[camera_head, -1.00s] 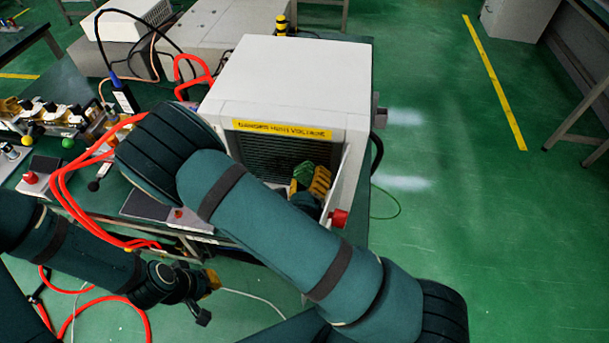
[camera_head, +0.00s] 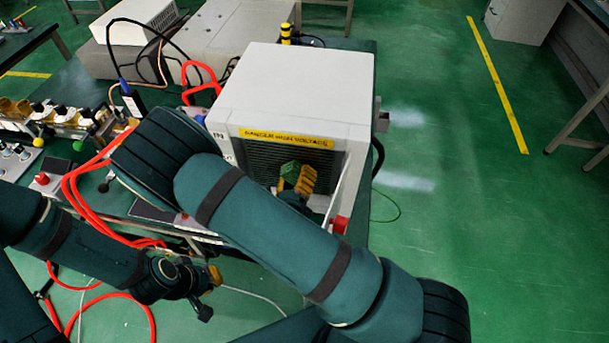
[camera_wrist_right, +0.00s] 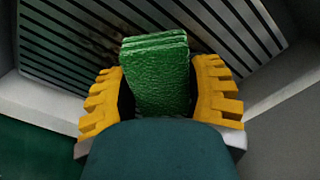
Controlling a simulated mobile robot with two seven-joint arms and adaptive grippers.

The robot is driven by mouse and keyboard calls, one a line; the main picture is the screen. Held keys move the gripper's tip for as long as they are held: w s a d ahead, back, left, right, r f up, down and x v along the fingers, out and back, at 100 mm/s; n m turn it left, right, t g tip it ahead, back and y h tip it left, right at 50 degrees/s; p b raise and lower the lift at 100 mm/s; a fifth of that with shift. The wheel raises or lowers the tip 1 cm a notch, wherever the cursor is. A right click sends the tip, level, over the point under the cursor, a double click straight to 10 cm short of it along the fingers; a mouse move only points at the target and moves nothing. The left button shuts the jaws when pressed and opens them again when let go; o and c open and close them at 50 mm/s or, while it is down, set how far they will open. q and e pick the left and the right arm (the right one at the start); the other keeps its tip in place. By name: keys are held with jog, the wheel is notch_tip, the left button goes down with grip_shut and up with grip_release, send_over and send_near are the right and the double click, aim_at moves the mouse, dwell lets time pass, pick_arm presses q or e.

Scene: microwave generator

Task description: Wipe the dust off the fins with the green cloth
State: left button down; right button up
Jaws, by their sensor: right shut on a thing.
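The green cloth (camera_wrist_right: 155,75) is a folded, textured pad held between the yellow fingers of my right gripper (camera_wrist_right: 160,95). In the right wrist view its far edge is up against or very near the dark fins (camera_wrist_right: 70,45); I cannot tell if it touches. A brownish dust patch (camera_wrist_right: 103,43) shows on the fins to the left of the cloth. In the head view the right gripper (camera_head: 298,178) and cloth (camera_head: 290,171) are inside the front opening of the white cabinet, before the fins (camera_head: 265,160). My left gripper (camera_head: 205,292) hangs low at the left; its jaw opening is unclear.
Red cables (camera_head: 75,190) loop at the left. The floor at right is clear.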

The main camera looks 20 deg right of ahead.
aim_at(315, 168)
jog(key=shift+w+a+p, duration=0.25)
jog(key=shift+w+a, duration=0.35)
jog(key=shift+a, duration=0.3)
jog(key=shift+w+a+p, duration=0.2)
jog(key=shift+w+a, duration=0.35)
jog(key=shift+a, duration=0.35)
jog(key=shift+w+a, duration=0.6)
jog(key=shift+a, duration=0.2)
jog(key=shift+w+a, duration=0.6)
jog(key=shift+a, duration=0.15)
jog(key=shift+r+p, duration=0.95)
jog(key=shift+p, duration=0.1)
jog(key=shift+s+d+p, duration=0.2)
jog(key=shift+s+d, duration=0.95)
jog(key=shift+d, duration=0.5)
jog(key=shift+s+d+p, duration=0.2)
jog(key=shift+s+d, duration=0.95)
jog(key=shift+d, duration=0.55)
jog(key=shift+s+d+p, duration=0.2)
jog(key=shift+s+d, duration=0.95)
jog(key=shift+d, duration=0.5)
jog(key=shift+a, duration=0.1)
jog(key=shift+v, duration=3)
